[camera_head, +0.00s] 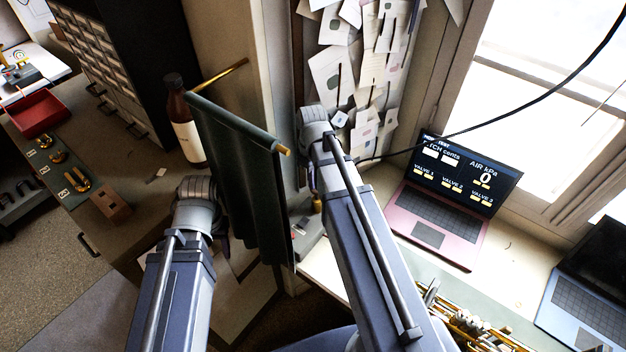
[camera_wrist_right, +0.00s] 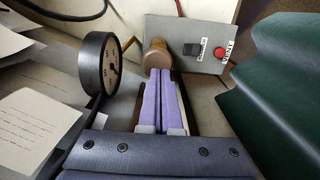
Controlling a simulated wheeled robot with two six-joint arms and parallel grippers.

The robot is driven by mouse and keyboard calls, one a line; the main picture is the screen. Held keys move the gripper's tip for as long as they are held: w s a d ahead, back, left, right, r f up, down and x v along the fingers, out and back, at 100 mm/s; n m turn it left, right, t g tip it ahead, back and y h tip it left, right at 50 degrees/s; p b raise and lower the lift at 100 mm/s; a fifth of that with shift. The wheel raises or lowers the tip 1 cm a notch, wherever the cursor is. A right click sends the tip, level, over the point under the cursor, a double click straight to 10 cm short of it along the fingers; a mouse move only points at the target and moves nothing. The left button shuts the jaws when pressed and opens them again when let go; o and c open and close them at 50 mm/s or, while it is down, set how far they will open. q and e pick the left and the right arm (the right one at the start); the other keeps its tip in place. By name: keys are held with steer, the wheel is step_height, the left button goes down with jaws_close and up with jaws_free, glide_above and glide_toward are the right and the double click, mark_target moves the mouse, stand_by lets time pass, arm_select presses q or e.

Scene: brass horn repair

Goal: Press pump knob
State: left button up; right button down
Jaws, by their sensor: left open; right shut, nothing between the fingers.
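In the right wrist view, a grey control box (camera_wrist_right: 190,32) carries a red round knob (camera_wrist_right: 220,53) beside a small label and a black rocker switch (camera_wrist_right: 192,49) with another label. The label print is too small to read surely. A round brown knob (camera_wrist_right: 157,54) stands just beyond my right fingertips. My right gripper (camera_wrist_right: 164,76) is shut and empty, left of the red knob and apart from it. Whether it touches the brown knob I cannot tell. In the head view, the box (camera_head: 308,238) is partly behind my right arm. My left gripper (camera_head: 221,238) is open, mostly hidden behind its wrist.
A round dial gauge (camera_wrist_right: 98,64) stands left of my right fingers. A green cloth (camera_wrist_right: 285,80) hangs on the right; in the head view it hangs (camera_head: 245,180) between my arms. A brown bottle (camera_head: 187,130), a pink laptop (camera_head: 440,210) reading AIR kPa 0 and brass horn parts (camera_head: 480,328) stand around.

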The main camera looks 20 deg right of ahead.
step_height(320, 180, down, 4)
steer(key=b, duration=0.3)
steer(key=shift+r, duration=0.2)
steer(key=shift+s, duration=0.15)
steer(key=shift+a+r, duration=0.1)
steer(key=shift+r, duration=0.05)
steer(key=shift+r+p, duration=0.3)
steer(key=shift+p, duration=0.05)
step_height(320, 180, up, 7)
steer(key=p, duration=0.7)
steer(key=shift+r, duration=0.2)
steer(key=shift+w, duration=0.2)
steer(key=shift+s+f, duration=0.1)
stand_by(1.1)
